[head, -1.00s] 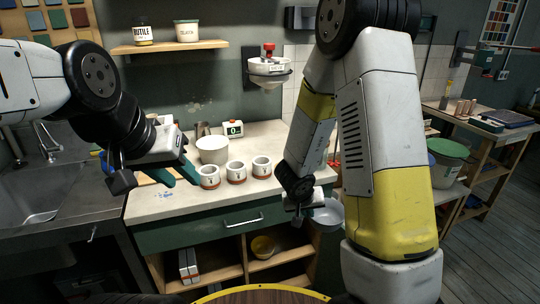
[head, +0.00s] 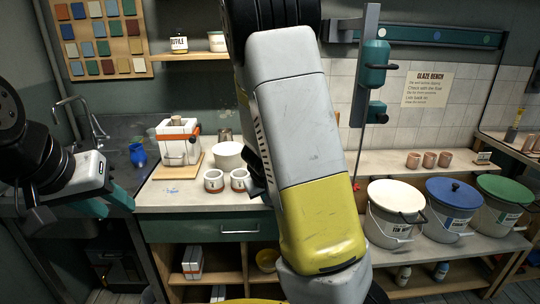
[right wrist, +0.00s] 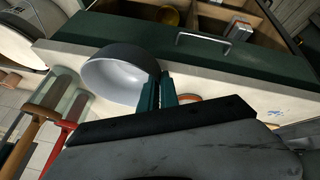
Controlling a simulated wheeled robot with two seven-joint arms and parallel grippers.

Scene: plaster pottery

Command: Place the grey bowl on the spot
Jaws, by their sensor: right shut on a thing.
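The grey bowl (right wrist: 122,76) shows in the right wrist view, tilted in the picture, with its hollow inside visible. My right gripper (right wrist: 158,88) is shut on its rim, at the bowl's right side in that view. My left gripper (head: 112,203) is at the left of the head view, in front of the sink. Its teal fingers look apart and empty.
The worktop (head: 185,197) bears a white pot (head: 228,155), small cups (head: 214,181) and a white block with orange bands (head: 178,143). Lidded buckets (head: 394,212) stand on a low shelf at right. Long-handled tools (right wrist: 62,118) lie near the bowl in the right wrist view.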

